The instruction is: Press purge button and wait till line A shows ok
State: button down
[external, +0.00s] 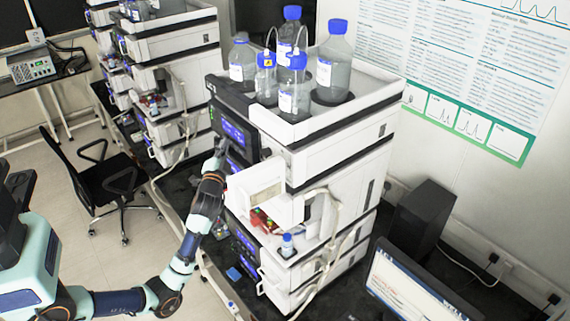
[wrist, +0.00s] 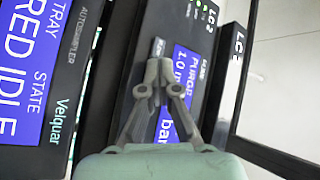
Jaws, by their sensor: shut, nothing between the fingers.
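My gripper (external: 221,147) is at the front of the upper dark control panel (external: 247,117) on the near white column stack. In the wrist view its fingers are shut with nothing between them, and the tips (wrist: 158,66) are at the panel beside a blue screen (wrist: 167,128). The screen reads "PURGE" and "1.0", with the rest partly covered by the fingers. A small grey key (wrist: 157,46) shows just beyond the tips. I cannot tell whether the fingertips touch a button. No line A reading can be made out.
An autosampler screen (wrist: 30,70) beside it ends in "RED IDLE". Blue-capped bottles (external: 331,65) stand on the stack's top tray. An open white door (external: 258,190) juts out below the panel. A black chair (external: 106,180) stands on the floor to the left.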

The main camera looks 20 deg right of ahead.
jog(key=shift+s+a+p, duration=0.25)
jog(key=shift+a+p, duration=0.1)
jog(key=shift+a, duration=0.35)
jog(key=a, duration=0.1)
jog(key=s+a+p, duration=0.1)
jog(key=a, duration=0.1)
jog(key=a+p, duration=0.1)
jog(key=shift+s+a, duration=0.25)
jog(key=shift+a, duration=0.1)
dwell(0.3)
